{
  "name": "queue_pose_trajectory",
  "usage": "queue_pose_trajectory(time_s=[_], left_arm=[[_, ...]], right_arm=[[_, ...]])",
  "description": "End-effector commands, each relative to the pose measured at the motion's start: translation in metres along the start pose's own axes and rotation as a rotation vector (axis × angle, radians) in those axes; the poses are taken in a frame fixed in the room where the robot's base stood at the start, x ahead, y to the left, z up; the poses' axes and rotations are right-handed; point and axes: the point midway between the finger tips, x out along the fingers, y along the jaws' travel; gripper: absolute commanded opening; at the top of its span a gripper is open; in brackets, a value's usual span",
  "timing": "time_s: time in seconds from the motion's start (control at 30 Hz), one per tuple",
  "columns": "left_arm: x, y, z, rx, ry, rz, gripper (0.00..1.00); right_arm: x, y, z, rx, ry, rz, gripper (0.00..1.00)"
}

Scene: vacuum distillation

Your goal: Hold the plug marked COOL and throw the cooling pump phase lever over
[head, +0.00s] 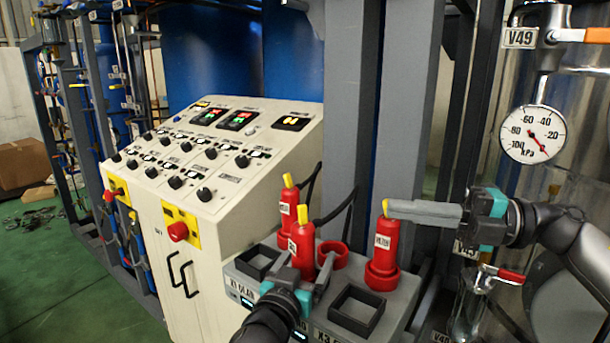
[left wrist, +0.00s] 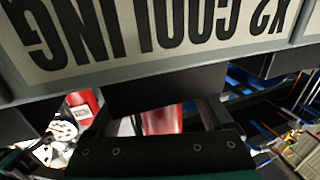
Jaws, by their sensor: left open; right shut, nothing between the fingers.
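Three red plugs with yellow levers on top show at the grey socket box (head: 395,318) in the head view: a rear one (head: 288,208), a middle one (head: 301,252) and a right one (head: 383,250). Their small labels are too small to read. My left gripper (head: 308,268) is open in front of the middle plug, its fingers around the lower part; contact is unclear. The left wrist view shows an upside-down X2 COOLING label (left wrist: 160,30) and red plug body (left wrist: 162,120) beyond the dark fingers. My right gripper (head: 394,209) is shut and empty, its tip at the right plug's yellow lever.
A cream control panel (head: 190,200) with knobs and red stop buttons stands left of the box. Empty square sockets (head: 357,309) and a red ring (head: 334,254) are on the box. A pressure gauge (head: 532,134) and grey posts (head: 406,110) stand behind and right.

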Motion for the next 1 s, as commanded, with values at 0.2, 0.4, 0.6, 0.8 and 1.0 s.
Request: queue_pose_trajectory(time_s=[0.2,0.4,0.6,0.8,1.0], left_arm=[[-0.021,0.0,0.002,-0.001,-0.003,0.0,0.84],[-0.055,0.0,0.002,-0.002,-0.003,0.0,0.84],[-0.089,0.0,0.001,-0.002,-0.003,0.0,0.84],[-0.11,0.0,0.001,-0.001,-0.002,-0.001,0.84],[-0.118,0.0,0.0,0.001,-0.001,-0.001,0.84]], right_arm=[[0.0,0.0,0.0,0.0,0.0,0.0,0.0],[0.0,0.0,0.0,0.0,0.0,0.0,0.0],[0.0,0.0,0.0,0.0,0.0,0.0,0.0],[0.0,0.0,0.0,0.0,0.0,0.0,0.0],[0.0,0.0,0.0,0.0,0.0,0.0,0.0]])
